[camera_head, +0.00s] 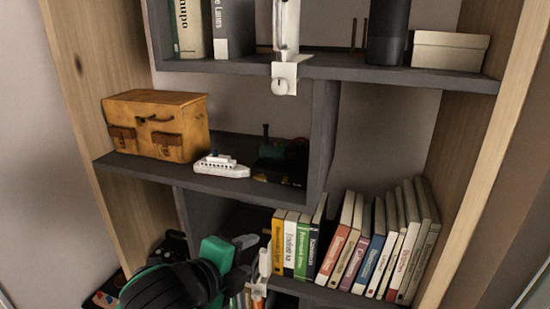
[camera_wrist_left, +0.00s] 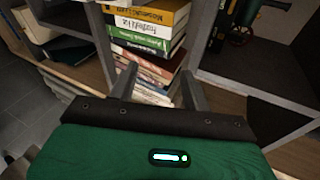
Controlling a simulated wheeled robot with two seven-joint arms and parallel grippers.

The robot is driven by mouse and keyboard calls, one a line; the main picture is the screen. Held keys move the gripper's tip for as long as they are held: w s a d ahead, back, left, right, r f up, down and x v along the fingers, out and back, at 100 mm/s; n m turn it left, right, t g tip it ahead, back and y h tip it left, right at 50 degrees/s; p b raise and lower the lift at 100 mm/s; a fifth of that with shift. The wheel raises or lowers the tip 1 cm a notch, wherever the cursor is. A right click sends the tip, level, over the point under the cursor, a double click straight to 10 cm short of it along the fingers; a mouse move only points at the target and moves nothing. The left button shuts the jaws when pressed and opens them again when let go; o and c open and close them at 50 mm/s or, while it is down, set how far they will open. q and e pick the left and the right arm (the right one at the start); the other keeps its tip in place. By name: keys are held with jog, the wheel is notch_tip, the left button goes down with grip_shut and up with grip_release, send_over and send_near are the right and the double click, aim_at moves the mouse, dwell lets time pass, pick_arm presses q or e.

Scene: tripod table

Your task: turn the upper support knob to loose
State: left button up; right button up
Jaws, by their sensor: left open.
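The upper support (camera_head: 285,72) is a white bracket clamped at the front edge of the upper grey shelf. Its round white knob (camera_head: 280,87) faces forward, and a white upright piece rises above it. A lower white support (camera_head: 262,268) shows at the lower shelf's edge, partly hidden by my arm. My left gripper (camera_head: 250,256), green with grey fingers, is low in the head view, beside the lower support and well below the upper knob. In the left wrist view its fingers (camera_wrist_left: 160,84) are apart, with books beyond them. Neither knob is clear there. My right gripper is not in view.
A row of books (camera_head: 355,245) stands on the lower shelf. A tan case (camera_head: 156,125), a white toy ship (camera_head: 221,166) and a dark toy engine (camera_head: 283,160) sit on the middle shelf. A white box (camera_head: 448,51) is on the upper shelf. Space before the upper shelf is clear.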

aim_at(278, 87)
pick_arm(q)
notch_tip(278, 87, up, 28)
jog(key=s+m+t, duration=0.2)
jog(key=m+t, duration=0.3)
jog(key=m, duration=2)
jog(key=p+x, duration=0.1)
jog(key=x, duration=0.2)
jog(key=p+x, duration=0.2)
jog(key=x, duration=0.2)
jog(key=d+p+x, duration=0.1)
jog(key=p+x, duration=0.1)
jog(key=x, duration=0.2)
jog(key=shift+s+r, duration=0.1)
jog(key=shift+r, duration=0.2)
jog(key=shift+x, duration=0.8)
jog(key=shift+f, duration=0.15)
jog(key=shift+c, duration=0.2)
jog(key=c, duration=1)
